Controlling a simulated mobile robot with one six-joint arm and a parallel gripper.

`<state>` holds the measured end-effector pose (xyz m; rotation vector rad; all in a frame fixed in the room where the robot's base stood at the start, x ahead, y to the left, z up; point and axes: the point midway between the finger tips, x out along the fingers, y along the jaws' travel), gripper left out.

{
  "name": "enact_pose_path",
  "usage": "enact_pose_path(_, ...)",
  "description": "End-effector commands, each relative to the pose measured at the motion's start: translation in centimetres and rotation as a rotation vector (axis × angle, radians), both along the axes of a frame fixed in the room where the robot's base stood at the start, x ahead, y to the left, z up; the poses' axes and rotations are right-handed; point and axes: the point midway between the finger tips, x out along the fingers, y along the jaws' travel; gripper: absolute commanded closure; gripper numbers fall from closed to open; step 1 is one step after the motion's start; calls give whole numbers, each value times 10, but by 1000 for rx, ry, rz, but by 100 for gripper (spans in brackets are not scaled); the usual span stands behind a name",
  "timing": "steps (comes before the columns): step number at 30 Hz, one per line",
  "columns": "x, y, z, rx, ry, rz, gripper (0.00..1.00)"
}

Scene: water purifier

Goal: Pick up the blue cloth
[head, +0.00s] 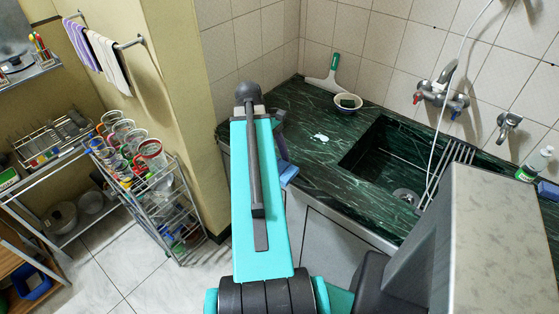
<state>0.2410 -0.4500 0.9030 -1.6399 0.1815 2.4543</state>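A small blue piece, probably the blue cloth (289,173), shows at the front edge of the dark green counter, just right of my teal arm. A dark, narrow part, probably the end of my arm with my gripper (283,148), comes down from behind the teal link to just above the blue piece. The fingers are too small and too hidden to tell whether they are open or shut. I cannot tell whether they touch the blue piece.
The green marble counter (300,105) holds a white bowl (348,103), a squeegee (328,77) and a sink (390,160) with a faucet (438,88). A wire rack of cups (150,185) stands left. Towels (100,55) hang on the wall. Floor at lower left is clear.

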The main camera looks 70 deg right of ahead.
Motion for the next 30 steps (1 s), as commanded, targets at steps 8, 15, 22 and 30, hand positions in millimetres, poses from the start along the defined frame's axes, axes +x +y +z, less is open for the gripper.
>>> enact_pose_path(8,2,12,-3,-4,-1,0,56)
enact_pose_path(15,2,21,0,-2,-1,1,56)
enact_pose_path(22,2,24,2,-1,0,0,56)
enact_pose_path(30,3,24,3,-1,0,0,56)
